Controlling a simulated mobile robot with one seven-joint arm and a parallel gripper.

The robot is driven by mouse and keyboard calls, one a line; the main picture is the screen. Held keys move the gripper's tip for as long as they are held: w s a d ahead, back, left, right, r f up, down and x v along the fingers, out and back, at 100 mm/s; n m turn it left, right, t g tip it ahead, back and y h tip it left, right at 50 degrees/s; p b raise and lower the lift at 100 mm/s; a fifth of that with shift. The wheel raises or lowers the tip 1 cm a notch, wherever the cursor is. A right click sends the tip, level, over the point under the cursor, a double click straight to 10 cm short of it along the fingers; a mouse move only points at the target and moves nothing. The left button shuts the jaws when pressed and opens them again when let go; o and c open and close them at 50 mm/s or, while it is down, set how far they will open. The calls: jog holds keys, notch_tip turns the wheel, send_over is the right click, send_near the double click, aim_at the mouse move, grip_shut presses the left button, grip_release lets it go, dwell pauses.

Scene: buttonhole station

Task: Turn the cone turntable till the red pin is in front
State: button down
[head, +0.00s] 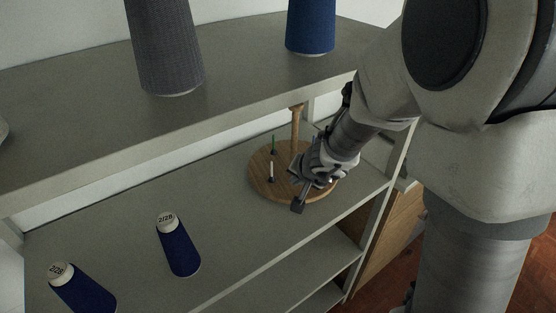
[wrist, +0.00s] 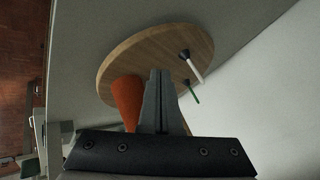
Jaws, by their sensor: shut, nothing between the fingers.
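The turntable (head: 259,186) is a round wooden disc on the middle shelf, with a wooden post (head: 296,127) rising behind my gripper. A green pin (head: 274,144) and a white pin (head: 271,170) stand on its left side. In the wrist view the disc (wrist: 135,52) also carries an orange cone (wrist: 126,98), beside my fingers; the white pin (wrist: 195,69) and green pin (wrist: 193,94) are on the other side. I cannot make out a separate red pin. My gripper (head: 298,204) is shut and empty over the disc's front right part, hiding some of it.
A grey cone (head: 166,50) and a blue cone (head: 310,25) stand on the upper shelf (head: 235,85). A shelf upright (head: 385,205) is at right.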

aim_at(272, 175)
jog(key=b+x, duration=0.1)
jog(key=x, duration=0.3)
jog(key=shift+s+f, duration=0.1)
jog(key=shift+w+a+p, duration=0.45)
jog(key=shift+w+a, duration=0.6)
jog(key=shift+a, duration=0.15)
jog(key=shift+w+a, duration=0.3)
jog(key=shift+a, duration=0.2)
jog(key=shift+f, duration=0.1)
jog(key=shift+w+a, duration=0.5)
jog(key=shift+a, duration=0.15)
jog(key=shift+w, duration=0.1)
jog(key=shift+a, duration=0.1)
